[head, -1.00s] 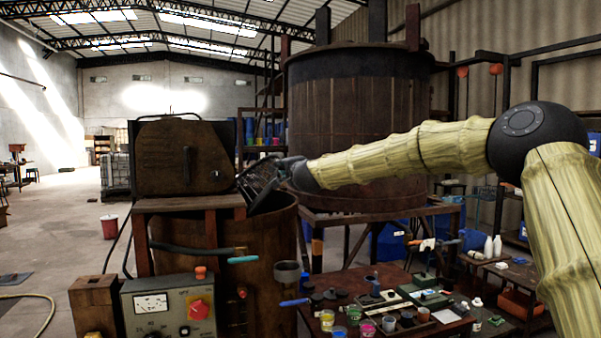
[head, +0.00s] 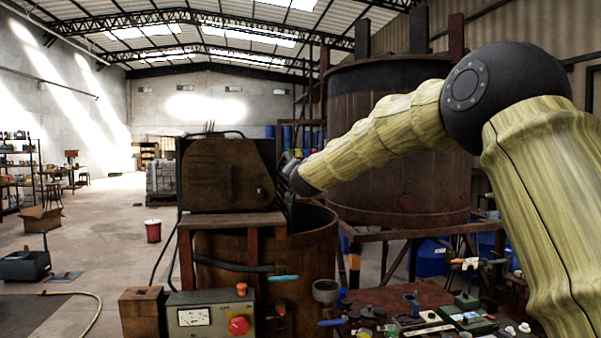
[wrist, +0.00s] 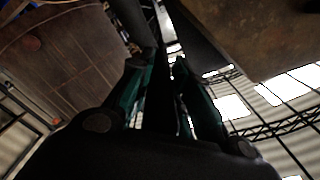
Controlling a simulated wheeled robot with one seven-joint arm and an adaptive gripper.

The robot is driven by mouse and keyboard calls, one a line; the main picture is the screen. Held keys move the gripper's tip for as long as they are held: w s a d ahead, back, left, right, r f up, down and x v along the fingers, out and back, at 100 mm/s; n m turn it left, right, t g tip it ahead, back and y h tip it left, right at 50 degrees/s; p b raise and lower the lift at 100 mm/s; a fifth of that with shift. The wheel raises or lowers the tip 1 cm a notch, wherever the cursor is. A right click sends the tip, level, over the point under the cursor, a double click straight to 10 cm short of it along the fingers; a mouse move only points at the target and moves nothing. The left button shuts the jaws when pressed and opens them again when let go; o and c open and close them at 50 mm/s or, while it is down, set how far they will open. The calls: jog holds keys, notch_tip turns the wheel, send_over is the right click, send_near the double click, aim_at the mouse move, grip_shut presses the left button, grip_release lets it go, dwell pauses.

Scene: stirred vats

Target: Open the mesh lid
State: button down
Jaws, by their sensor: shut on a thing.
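The mesh lid (head: 284,188) belongs to the brown vat (head: 322,255) in the head view. It stands steeply raised, nearly edge-on, close against the right side of the brown motor housing (head: 225,175). Only a thin dark strip of it shows. The vat's mouth is uncovered at its right part. My gripper (head: 289,170) is at the lid's upper part, and its fingers are mostly hidden behind my wrist. In the wrist view my green-sided fingers (wrist: 162,80) are closed around a dark, narrow part, which seems to be the lid's edge or handle.
A larger wooden vat (head: 400,150) stands behind my arm on a stand. A control box with a red knob (head: 238,326) and a teal-handled lever (head: 284,278) are in front. A cluttered bench (head: 430,310) is at the lower right. The floor at left is mostly open.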

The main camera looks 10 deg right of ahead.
jog(key=shift+a, duration=0.45)
jog(key=shift+n, duration=0.3)
jog(key=shift+f, duration=0.1)
jog(key=c, duration=1.3)
grip_release()
jog(key=shift+s, duration=0.2)
jog(key=s, duration=1.1)
jog(key=shift+s+d, duration=0.35)
jog(key=shift+d, duration=0.05)
